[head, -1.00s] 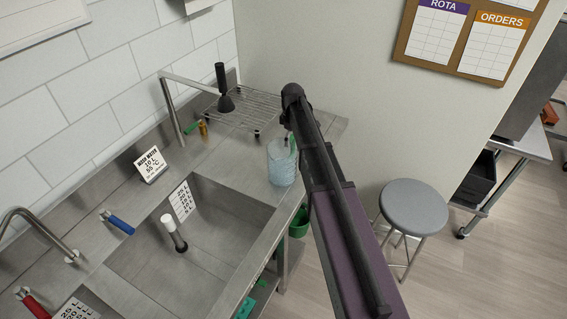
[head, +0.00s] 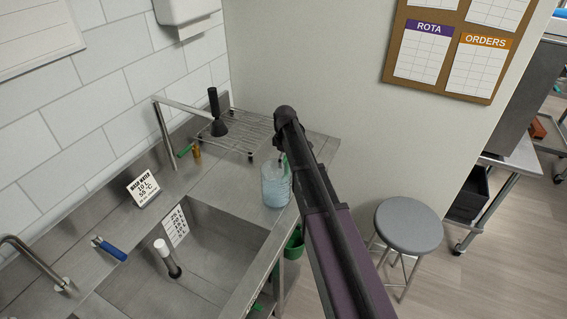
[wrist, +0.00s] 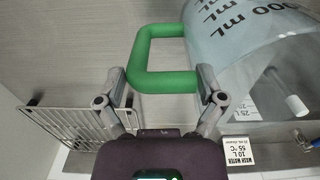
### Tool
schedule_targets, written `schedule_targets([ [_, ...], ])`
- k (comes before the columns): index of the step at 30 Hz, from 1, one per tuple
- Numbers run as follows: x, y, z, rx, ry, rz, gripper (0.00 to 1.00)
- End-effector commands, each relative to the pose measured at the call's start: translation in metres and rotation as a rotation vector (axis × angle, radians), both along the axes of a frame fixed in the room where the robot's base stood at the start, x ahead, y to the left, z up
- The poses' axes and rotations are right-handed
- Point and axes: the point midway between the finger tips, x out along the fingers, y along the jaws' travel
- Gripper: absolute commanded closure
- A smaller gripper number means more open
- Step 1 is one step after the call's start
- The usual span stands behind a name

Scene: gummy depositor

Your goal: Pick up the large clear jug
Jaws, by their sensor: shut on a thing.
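The large clear jug (head: 275,188) stands upright on the steel counter at the right edge of the sink in the head view. In the wrist view its clear body (wrist: 230,50) with black mL marks fills the upper right, and its green handle (wrist: 142,80) reaches between my fingers. My gripper (wrist: 160,98) is shut on the green handle. In the head view my arm comes in from the lower right and hides much of the gripper and the handle. I cannot tell whether the jug's base touches the counter.
The sink basin (head: 185,262) with a white-topped standpipe (head: 163,248) lies left of the jug. A wire rack (head: 238,135) with a black plunger (head: 217,115) is behind it. A "wash water" sign (head: 143,187) stands on the left ledge. A grey stool (head: 408,225) is to the right.

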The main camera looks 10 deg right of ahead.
Motion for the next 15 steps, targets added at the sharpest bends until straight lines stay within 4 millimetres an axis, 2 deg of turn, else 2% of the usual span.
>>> schedule_targets([
  [15,-0.004,0.001,0.037,0.001,0.001,0.001,0.73],
])
